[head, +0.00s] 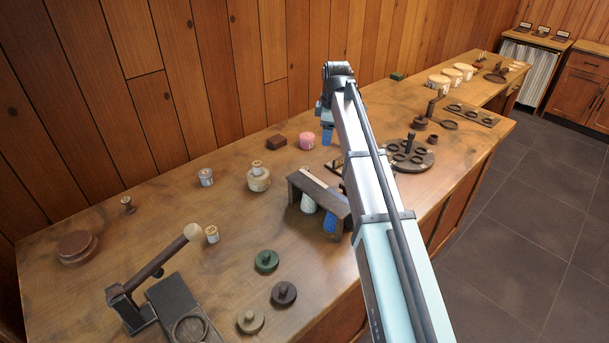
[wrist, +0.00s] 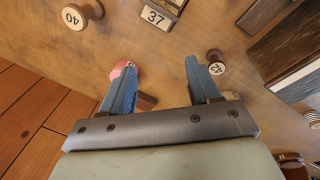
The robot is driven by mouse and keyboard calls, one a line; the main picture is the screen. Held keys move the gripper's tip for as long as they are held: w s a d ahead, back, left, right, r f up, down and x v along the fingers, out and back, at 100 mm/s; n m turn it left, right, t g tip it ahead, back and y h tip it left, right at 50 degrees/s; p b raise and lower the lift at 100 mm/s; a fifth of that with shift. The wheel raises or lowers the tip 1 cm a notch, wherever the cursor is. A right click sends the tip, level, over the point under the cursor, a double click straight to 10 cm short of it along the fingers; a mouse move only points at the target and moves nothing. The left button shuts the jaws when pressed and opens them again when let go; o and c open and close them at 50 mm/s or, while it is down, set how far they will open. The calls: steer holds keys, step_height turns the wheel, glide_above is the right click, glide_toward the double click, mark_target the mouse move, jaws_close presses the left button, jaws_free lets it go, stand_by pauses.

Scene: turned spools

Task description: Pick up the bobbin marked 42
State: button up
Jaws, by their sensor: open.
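The bobbin marked 42 (wrist: 214,57) shows in the wrist view as a small brown spool with a white label on its end. It stands just beyond and to the right of the tip of my right-hand finger; contact between them is unclear. My gripper (wrist: 160,62) is open, with nothing seen between its two blue fingers. In the head view my gripper (head: 327,132) hangs over the bench near its back, beside a pink spool. I cannot pick out the 42 bobbin in the head view; my arm hides part of the bench there.
A pink spool (wrist: 122,70) is by the left finger. A bobbin marked 40 (wrist: 75,18) and a block marked 37 (wrist: 157,17) lie beyond the fingers. A dark stand (head: 322,192) is close by. A wooden wall (head: 270,50) backs the bench.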

steer(key=s+a+r+n+g, duration=0.2)
steer(key=s+a+n, duration=0.2)
steer(key=s+a, duration=0.3)
steer(key=shift+h, duration=0.4)
steer(key=f, duration=1.3)
steer(key=shift+w+d+f, duration=0.1)
steer(key=shift+w+f, duration=0.1)
steer(key=shift+w, duration=0.05)
steer(key=c, duration=1.1)
